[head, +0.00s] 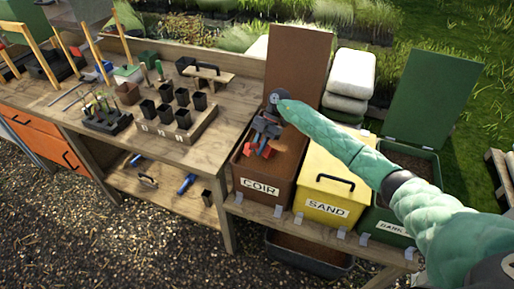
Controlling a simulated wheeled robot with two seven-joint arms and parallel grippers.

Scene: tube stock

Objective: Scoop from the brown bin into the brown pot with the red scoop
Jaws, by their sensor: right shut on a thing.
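The brown bin (259,189), labelled COIR, stands at the right end of the workbench with its brown lid raised behind it. My right gripper (262,139) is over the bin's opening, shut on the red scoop (266,152). Only small red parts of the scoop show; the gripper hides the rest, and I cannot tell whether it touches the coir. A brown pot (128,93) stands on the workbench to the left, behind the black seedling tray. My left gripper is out of view.
The closed yellow SAND bin (325,188) and the open green bin (404,222) stand right of the brown bin. Several black pots (165,112) in a wooden holder and a seedling tray (106,121) are on the workbench (215,150). White sacks (350,75) are behind.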

